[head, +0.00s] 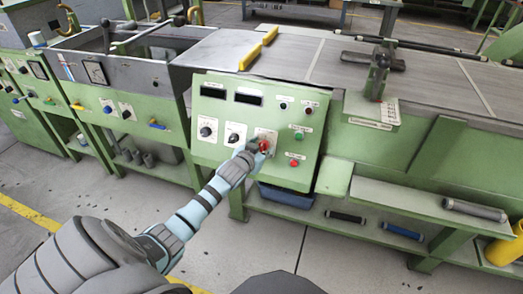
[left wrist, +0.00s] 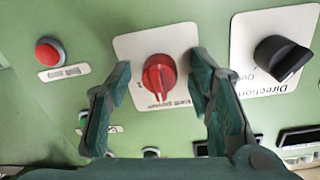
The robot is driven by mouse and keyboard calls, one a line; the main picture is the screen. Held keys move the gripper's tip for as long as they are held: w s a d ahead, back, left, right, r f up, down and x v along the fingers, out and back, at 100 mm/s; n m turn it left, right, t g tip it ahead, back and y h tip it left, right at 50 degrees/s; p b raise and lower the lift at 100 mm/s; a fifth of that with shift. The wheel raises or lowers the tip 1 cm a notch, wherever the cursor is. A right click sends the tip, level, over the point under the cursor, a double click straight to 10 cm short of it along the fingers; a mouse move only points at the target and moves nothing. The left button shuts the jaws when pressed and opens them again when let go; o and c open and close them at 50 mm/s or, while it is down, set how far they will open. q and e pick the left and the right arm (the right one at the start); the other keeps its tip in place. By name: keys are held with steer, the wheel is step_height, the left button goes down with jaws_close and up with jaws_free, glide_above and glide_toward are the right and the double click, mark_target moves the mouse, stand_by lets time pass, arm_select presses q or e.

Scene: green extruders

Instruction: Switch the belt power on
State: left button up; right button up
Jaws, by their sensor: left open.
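The red belt power knob (left wrist: 159,77) sits on a white label plate on the green control panel (head: 210,160). Its label reads upside down in the left wrist view. In the head view the red knob (head: 264,145) shows just beyond the fingers of my left gripper (head: 251,149). My left gripper is open, with one finger on each side of the knob in the left wrist view. Gaps show between the knob and both fingers, and nothing is held. My right gripper is not in view.
A black direction knob (left wrist: 280,58) is close to the right finger in the left wrist view. A red button (left wrist: 50,52) is at the left. A green button (head: 298,135) and other black knobs share the panel. A conveyor table (head: 330,58) stretches behind it.

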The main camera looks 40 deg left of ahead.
arm_select(q)
steer(key=c, duration=0.3)
jaws_close()
steer(key=shift+r+m+p, duration=0.15)
steer(key=shift+m+p, duration=0.65)
steer(key=shift+p, duration=0.15)
steer(key=shift+m+p, duration=0.4)
steer(key=m+p, duration=0.4)
steer(key=m, duration=0.1)
steer(key=shift+m+p, duration=1.05)
steer(key=shift+m, duration=1.05)
